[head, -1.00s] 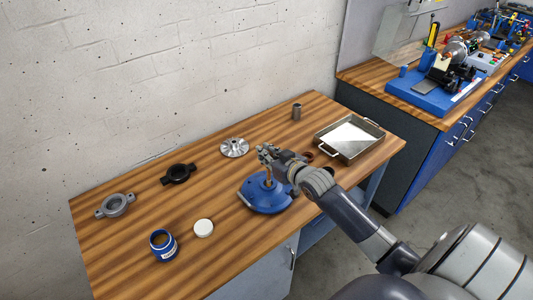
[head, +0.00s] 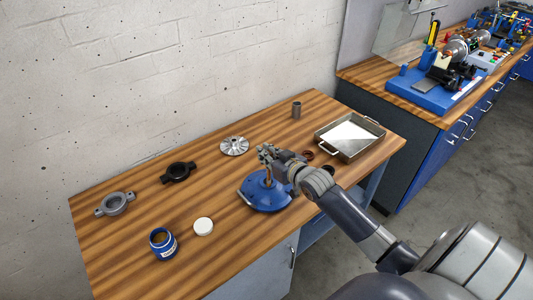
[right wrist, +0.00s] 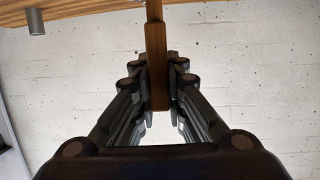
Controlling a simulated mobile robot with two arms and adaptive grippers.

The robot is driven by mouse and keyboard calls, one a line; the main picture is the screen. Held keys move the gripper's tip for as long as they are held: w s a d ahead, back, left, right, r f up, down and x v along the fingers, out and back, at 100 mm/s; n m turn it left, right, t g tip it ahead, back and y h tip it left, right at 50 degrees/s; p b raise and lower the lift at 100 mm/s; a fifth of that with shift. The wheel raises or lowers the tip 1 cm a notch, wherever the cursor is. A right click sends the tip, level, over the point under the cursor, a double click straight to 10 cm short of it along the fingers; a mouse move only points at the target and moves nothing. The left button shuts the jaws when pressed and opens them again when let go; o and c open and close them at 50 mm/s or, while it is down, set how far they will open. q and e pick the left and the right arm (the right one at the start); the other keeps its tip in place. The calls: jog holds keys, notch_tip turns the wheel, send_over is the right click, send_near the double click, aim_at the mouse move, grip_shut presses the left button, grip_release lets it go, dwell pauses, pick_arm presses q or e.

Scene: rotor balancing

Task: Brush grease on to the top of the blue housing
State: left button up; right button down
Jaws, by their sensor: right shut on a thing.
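The blue housing (head: 264,197) stands on the wooden table, near its front edge. My right gripper (head: 266,156) is above the housing and is shut on the wooden handle of a brush. In the right wrist view the brush handle (right wrist: 157,65) runs between the fingers of my right gripper (right wrist: 158,80). In the head view the brush reaches down to the top of the housing; its tip is too small to tell whether it touches. An open blue grease jar (head: 163,245) stands at the front left, its white lid (head: 203,227) beside it. My left gripper is not in view.
A grey flanged part (head: 115,204), a black flanged part (head: 178,172) and a silver finned rotor (head: 234,146) lie behind the housing and to its left. A metal cylinder (head: 296,110) and a metal tray (head: 348,154) are farther back right. Dark rings (head: 308,155) lie near my right wrist.

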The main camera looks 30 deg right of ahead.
jog(key=shift+w, duration=0.1)
jog(key=shift+w+a, duration=0.15)
jog(key=shift+w, duration=1.35)
jog(key=shift+s, duration=0.2)
jog(key=shift+s+p, duration=0.6)
jog(key=shift+s, duration=0.3)
jog(key=shift+s+p, duration=0.45)
jog(key=shift+s, duration=0.05)
jog(key=shift+s+f, duration=0.1)
jog(key=shift+w, duration=0.2)
